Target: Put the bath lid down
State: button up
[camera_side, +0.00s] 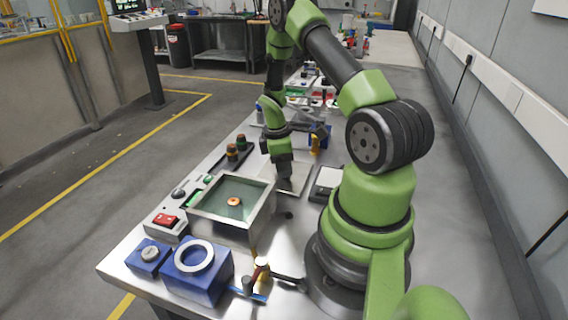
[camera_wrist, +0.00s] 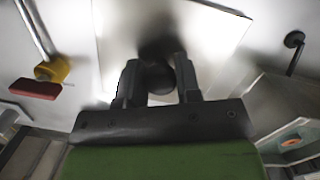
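The bath lid is a thin square pale metal plate (camera_wrist: 115,40) with a dark round knob (camera_wrist: 158,80), filling the top middle of the wrist view. In the side view the lid (camera_side: 298,180) is level beside the bath, low over the bench; I cannot tell whether it touches the bench. My gripper (camera_side: 283,181) points down over the plate. In the wrist view the fingers stand on both sides of the knob with no clear gap. The bath (camera_side: 207,222) is an open-topped metal box with greenish liquid and an orange ring (camera_side: 234,201) inside.
A grey device (camera_side: 326,182) stands right of the lid. Blue blocks (camera_side: 201,279) and a red-switch panel (camera_side: 168,222) are near the front left. Small dark-topped pieces (camera_side: 236,151) stand behind the bath. The bench between bath and my base is mostly clear.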

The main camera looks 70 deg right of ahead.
aim_at(276, 173)
jog(key=o, duration=0.4)
jog(key=shift+r, duration=0.15)
jog(key=w+a+r+m+t, duration=0.1)
jog(key=w+a+r, duration=0.15)
jog(key=r, duration=0.65)
jog(key=w+a+r+m+t, duration=0.1)
jog(key=a+r, duration=0.3)
jog(key=r, duration=0.6)
jog(key=s+a+r+m+t+y, duration=0.1)
jog(key=s+a+r+m+t, duration=0.2)
jog(key=a, duration=0.6)
jog(key=s+a+r+m+t+y, duration=0.1)
jog(key=s+a+r+m+t, duration=0.2)
jog(key=s+a+r, duration=0.3)
jog(key=a+r, duration=0.1)
jog(key=a, duration=0.3)
jog(key=shift+s+r+t+y, duration=0.2)
jog(key=shift+s+t+y, duration=0.15)
jog(key=shift+t+y, duration=0.05)
